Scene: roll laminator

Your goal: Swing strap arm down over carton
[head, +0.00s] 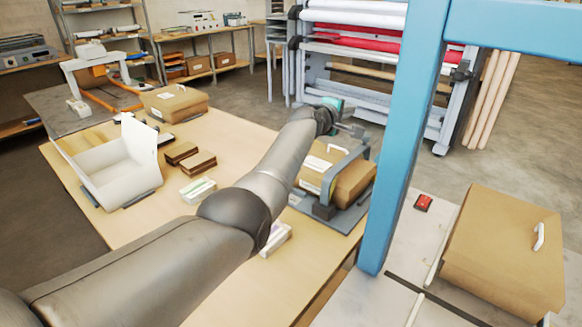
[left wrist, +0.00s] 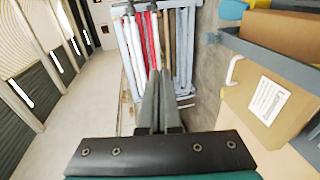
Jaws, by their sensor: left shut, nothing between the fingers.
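A brown carton (head: 354,185) with a white label and a white handle sits on a grey base plate (head: 336,219) at the table's right end. The grey strap arm (head: 342,167) spans across the carton; I cannot tell whether it is fully down. In the left wrist view the carton (left wrist: 236,97) is at right, with the strap arm (left wrist: 275,62) as a grey-blue bar across it. My left gripper (head: 357,130) is at the carton's far side, near the strap arm's far end. Its fingers (left wrist: 160,92) are shut and empty. My right gripper is out of view.
A blue post (head: 400,140) stands just right of the carton. A white bin (head: 118,170), small boxes (head: 199,162) and a further carton (head: 176,104) lie on the table's left part. A roll rack (head: 360,60) stands behind.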

